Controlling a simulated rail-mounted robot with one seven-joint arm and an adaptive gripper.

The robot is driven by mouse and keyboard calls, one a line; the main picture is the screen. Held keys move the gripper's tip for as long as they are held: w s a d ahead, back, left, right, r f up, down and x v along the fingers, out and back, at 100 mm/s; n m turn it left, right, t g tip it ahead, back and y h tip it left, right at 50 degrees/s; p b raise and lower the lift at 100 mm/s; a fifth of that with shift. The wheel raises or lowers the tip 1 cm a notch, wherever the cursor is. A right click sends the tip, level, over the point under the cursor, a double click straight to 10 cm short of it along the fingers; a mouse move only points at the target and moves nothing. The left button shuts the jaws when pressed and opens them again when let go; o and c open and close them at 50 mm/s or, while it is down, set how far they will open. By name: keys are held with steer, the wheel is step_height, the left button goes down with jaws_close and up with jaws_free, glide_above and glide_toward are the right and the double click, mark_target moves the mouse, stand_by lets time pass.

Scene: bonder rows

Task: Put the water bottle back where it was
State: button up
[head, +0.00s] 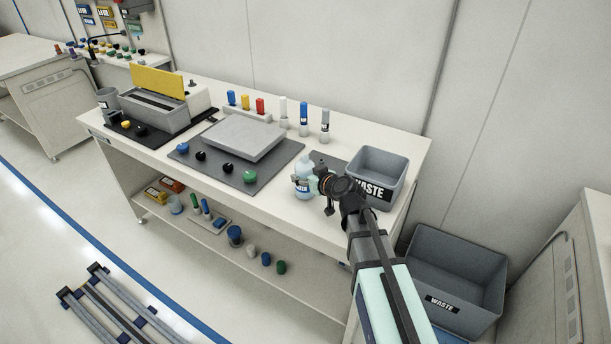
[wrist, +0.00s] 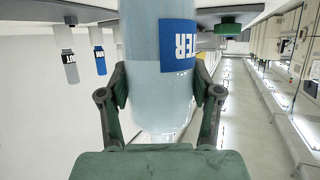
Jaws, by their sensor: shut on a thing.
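The water bottle (head: 303,178) is pale blue and translucent with a blue label. In the head view it is upright at the front part of the table, left of the waste bin. In the wrist view the bottle (wrist: 158,75) fills the middle, its label ending in "ER". My gripper (head: 322,184) reaches in from the right and is shut around the bottle. In the wrist view both fingers of my gripper (wrist: 160,92) press on its sides. Whether the bottle's base touches the table cannot be told.
A grey waste bin (head: 376,175) stands on the table right of the bottle, partly behind my arm. A dark mat (head: 285,160) with a grey plate (head: 243,137) and coloured knobs lies to the left. Several small bottles (head: 304,120) stand behind. A larger waste bin (head: 455,275) is on the floor.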

steer(key=shift+f, duration=0.3)
steer(key=o, duration=1.4)
steer(key=shift+r, duration=0.15)
steer(key=shift+b+v, duration=1.55)
steer(key=shift+v, duration=4.5)
